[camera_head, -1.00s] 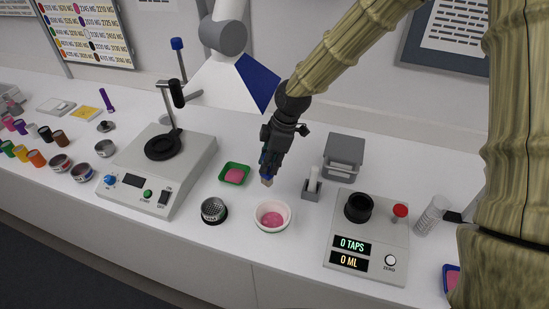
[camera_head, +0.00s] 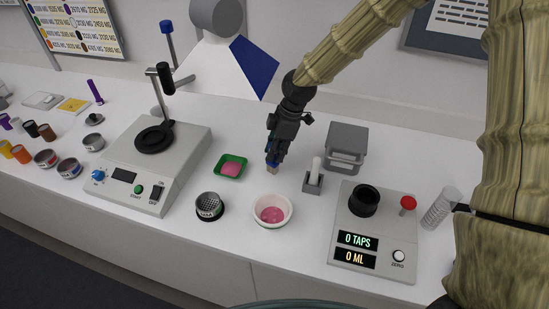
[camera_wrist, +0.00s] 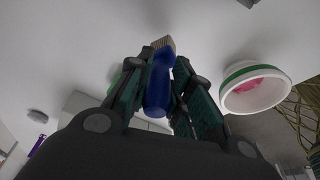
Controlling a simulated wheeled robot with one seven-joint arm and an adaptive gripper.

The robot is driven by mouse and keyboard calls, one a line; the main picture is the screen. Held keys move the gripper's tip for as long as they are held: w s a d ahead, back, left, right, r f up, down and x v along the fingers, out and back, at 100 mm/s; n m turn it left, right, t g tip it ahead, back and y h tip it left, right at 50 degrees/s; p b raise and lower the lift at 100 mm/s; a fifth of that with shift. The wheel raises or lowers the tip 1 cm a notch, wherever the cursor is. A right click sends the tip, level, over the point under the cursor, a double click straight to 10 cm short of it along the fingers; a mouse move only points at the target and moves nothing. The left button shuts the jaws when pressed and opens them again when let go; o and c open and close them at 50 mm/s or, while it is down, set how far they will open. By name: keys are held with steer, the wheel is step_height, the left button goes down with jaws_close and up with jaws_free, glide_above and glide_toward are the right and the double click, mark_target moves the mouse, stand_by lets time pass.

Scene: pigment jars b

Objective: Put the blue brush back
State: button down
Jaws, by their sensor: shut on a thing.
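The blue brush (camera_wrist: 158,88) is in my gripper, with its blue handle between the fingers in the wrist view. Its pale bristle end (camera_wrist: 163,43) sticks out past the fingertips. My gripper (camera_head: 274,153) is shut on the brush and points down over the white table, behind the white bowl with pink contents (camera_head: 287,212). The brush tip (camera_head: 271,170) shows just below the fingers in the head view. I cannot tell whether the tip touches the table.
A green tray with pink powder (camera_head: 243,173) lies left of my gripper. A small grey holder with a white rod (camera_head: 312,187) and a grey bin (camera_head: 346,145) stand right. A dark sieve cup (camera_head: 209,207), a hotplate (camera_head: 185,150) and a scale (camera_head: 400,235) are around.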

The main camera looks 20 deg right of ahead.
steer(key=shift+f+b, duration=0.4)
steer(key=shift+f, duration=0.55)
steer(key=shift+s+f, duration=0.1)
steer(key=c, duration=1.3)
jaws_free()
steer(key=b+v, duration=0.2)
steer(key=v, duration=1)
